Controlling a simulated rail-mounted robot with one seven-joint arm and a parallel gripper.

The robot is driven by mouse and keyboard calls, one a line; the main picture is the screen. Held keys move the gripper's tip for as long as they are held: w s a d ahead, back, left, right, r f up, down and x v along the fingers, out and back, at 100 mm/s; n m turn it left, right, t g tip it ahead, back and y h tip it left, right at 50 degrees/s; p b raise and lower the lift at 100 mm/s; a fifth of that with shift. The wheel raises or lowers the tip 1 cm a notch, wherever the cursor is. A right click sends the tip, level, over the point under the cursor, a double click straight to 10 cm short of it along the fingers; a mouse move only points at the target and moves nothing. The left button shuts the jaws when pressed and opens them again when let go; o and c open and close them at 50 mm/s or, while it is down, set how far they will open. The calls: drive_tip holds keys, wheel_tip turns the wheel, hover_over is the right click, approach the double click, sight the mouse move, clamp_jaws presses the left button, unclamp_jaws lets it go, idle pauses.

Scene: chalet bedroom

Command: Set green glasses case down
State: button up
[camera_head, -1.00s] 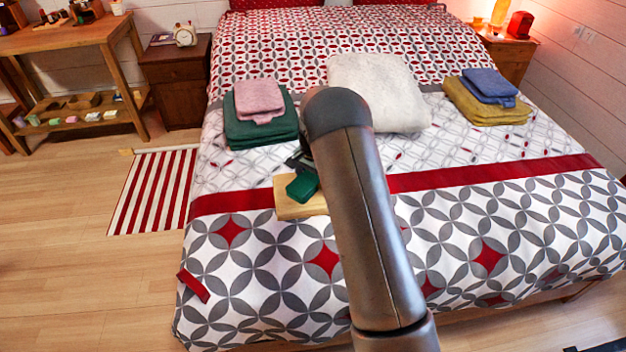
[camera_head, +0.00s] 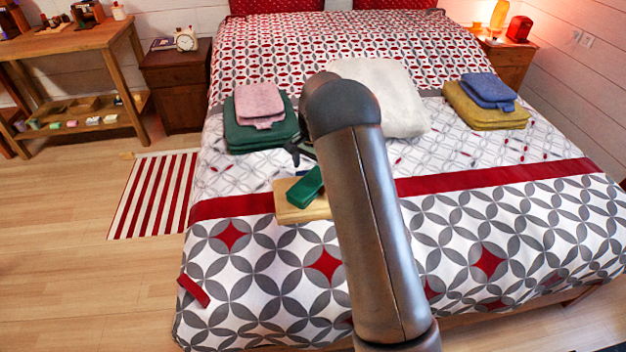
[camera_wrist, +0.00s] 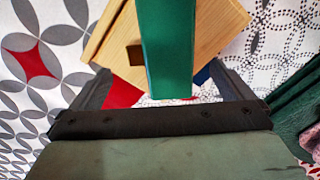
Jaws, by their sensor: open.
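The green glasses case (camera_head: 305,187) lies on a light wooden tray or box (camera_head: 288,212) on the bed, partly hidden behind my arm in the head view. In the wrist view the case (camera_wrist: 168,45) lies lengthwise across the wood (camera_wrist: 222,25), which has a dark square opening. My gripper (camera_wrist: 168,88) is open, with its fingers apart on both sides of the case's near end. In the head view only a dark part of the gripper (camera_head: 297,152) shows beside my arm.
A green towel stack (camera_head: 250,137) with a pink cloth (camera_head: 259,104) lies behind and left. A white blanket (camera_head: 400,100) lies behind my arm, and yellow and blue towels (camera_head: 486,104) lie right. A red strip (camera_head: 193,290) lies at the bed's left front. The front of the bed is largely clear.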

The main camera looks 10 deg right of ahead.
drive_tip(key=s+r+n, duration=0.4)
drive_tip(key=s+r, duration=1)
drive_tip(key=s, duration=0.4)
drive_tip(key=s+f+n, duration=0.1)
drive_tip(key=s+n, duration=0.4)
drive_tip(key=s, duration=1.6)
drive_tip(key=shift+s+a+f+n, duration=0.3)
drive_tip(key=shift+f+n, duration=0.1)
